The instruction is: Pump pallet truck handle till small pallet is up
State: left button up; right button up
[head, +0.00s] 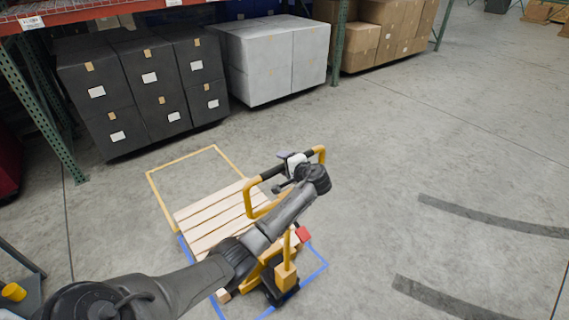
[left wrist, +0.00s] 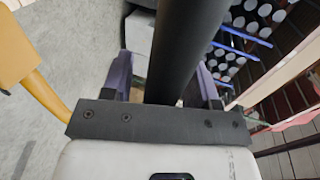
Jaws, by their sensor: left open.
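The small wooden pallet (head: 212,215) lies low at the middle of the head view, partly hidden by my left arm. Its height above the floor is hard to tell. The yellow pallet truck (head: 286,277) stands at its near right end. Its yellow handle loop (head: 249,200) has a black grip bar (head: 272,172) across the top. My left gripper (head: 284,157) is at this bar. In the left wrist view the black bar (left wrist: 182,45) runs between the two purple fingers (left wrist: 163,78), which stand apart on either side of it. My right gripper is out of view.
Yellow tape (head: 158,195) and blue tape (head: 316,276) mark the floor around the pallet and truck. Black totes (head: 150,90), a white block of boxes (head: 275,60) and brown cartons (head: 385,40) stand behind.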

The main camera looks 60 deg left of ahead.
pick_arm(q)
jog(key=shift+c, duration=0.5)
grip_shut()
jog(key=shift+d, duration=0.15)
